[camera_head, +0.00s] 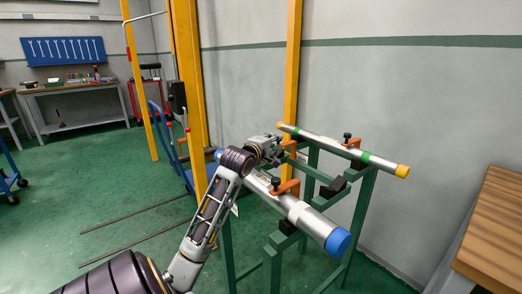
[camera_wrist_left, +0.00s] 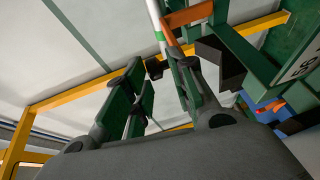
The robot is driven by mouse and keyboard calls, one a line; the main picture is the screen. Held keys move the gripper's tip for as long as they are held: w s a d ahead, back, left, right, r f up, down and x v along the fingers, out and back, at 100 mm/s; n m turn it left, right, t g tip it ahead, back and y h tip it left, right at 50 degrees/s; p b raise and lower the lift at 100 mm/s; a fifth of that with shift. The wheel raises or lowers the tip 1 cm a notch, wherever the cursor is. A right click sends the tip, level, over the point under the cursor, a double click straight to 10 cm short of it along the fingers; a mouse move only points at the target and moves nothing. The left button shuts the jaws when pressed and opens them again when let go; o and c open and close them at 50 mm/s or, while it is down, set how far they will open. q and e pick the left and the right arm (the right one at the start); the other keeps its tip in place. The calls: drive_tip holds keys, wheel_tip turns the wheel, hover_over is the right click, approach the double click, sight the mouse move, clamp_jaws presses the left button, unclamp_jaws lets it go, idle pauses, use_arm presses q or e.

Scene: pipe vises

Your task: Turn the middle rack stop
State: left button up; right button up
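The green rack (camera_head: 366,198) carries two metal pipes and several orange stops, some with black knobs on top. An orange stop (camera_head: 290,146) at the far pipe is close to my left gripper (camera_head: 272,151); other orange stops sit at the right (camera_head: 353,144) and nearer me (camera_head: 289,187). In the left wrist view, my gripper's two fingers (camera_wrist_left: 160,78) stand apart. A small black knob (camera_wrist_left: 154,68) appears between their tips; contact cannot be told. Orange stop parts (camera_wrist_left: 188,16) show just beyond. My right gripper is not in view.
A thick pipe with a blue end (camera_head: 338,241) lies below my left arm. The thinner pipe has a yellow end (camera_head: 402,171). Yellow posts (camera_head: 292,60) stand close behind. A wooden-topped table (camera_head: 500,222) is at the right.

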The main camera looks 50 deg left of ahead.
use_arm(q)
drive_tip(key=shift+v, duration=5.5)
drive_tip(key=shift+s+a, duration=0.1)
